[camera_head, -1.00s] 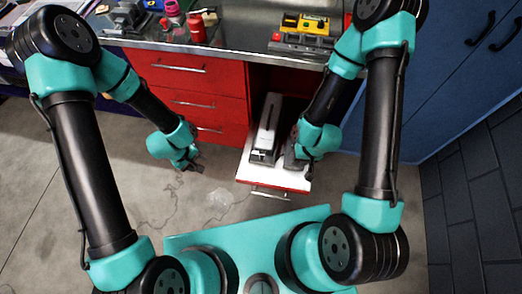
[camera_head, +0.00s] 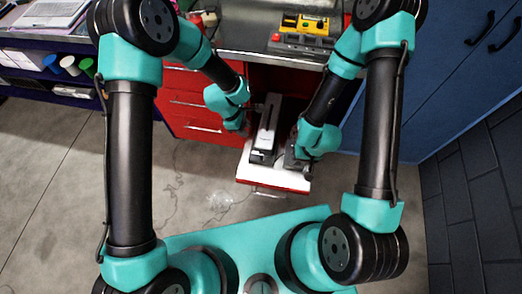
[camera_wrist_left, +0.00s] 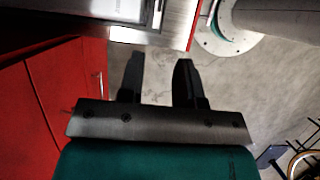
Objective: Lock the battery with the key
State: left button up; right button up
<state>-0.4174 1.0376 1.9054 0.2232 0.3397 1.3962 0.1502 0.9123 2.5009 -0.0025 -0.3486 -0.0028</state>
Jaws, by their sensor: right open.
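The battery, seemingly the long white and black case (camera_head: 266,135), lies in the pulled-out white drawer (camera_head: 272,176) in the head view. I cannot make out a key or a lock. My left gripper (camera_head: 241,127) is just left of the case, above the drawer's left edge. In the left wrist view my left gripper (camera_wrist_left: 158,72) is open, its two dark fingers apart with only grey floor between them. My right gripper (camera_head: 296,160) is open at the right side of the case, low over the drawer; its fingertips are hard to make out and whether it touches the case is unclear.
The red cabinet (camera_head: 198,104) stands behind and left of the drawer. A metal bench top (camera_head: 240,42) holds a yellow and red toolbox (camera_head: 304,32). Blue cabinets (camera_head: 420,90) stand at the right. The floor (camera_head: 80,180) at left is clear.

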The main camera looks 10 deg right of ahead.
aim_at(261, 151)
pick_arm(q)
jog(key=shift+f, duration=0.15)
jog(key=x, duration=1.7)
jog(key=shift+c, duration=0.2)
grip_shut()
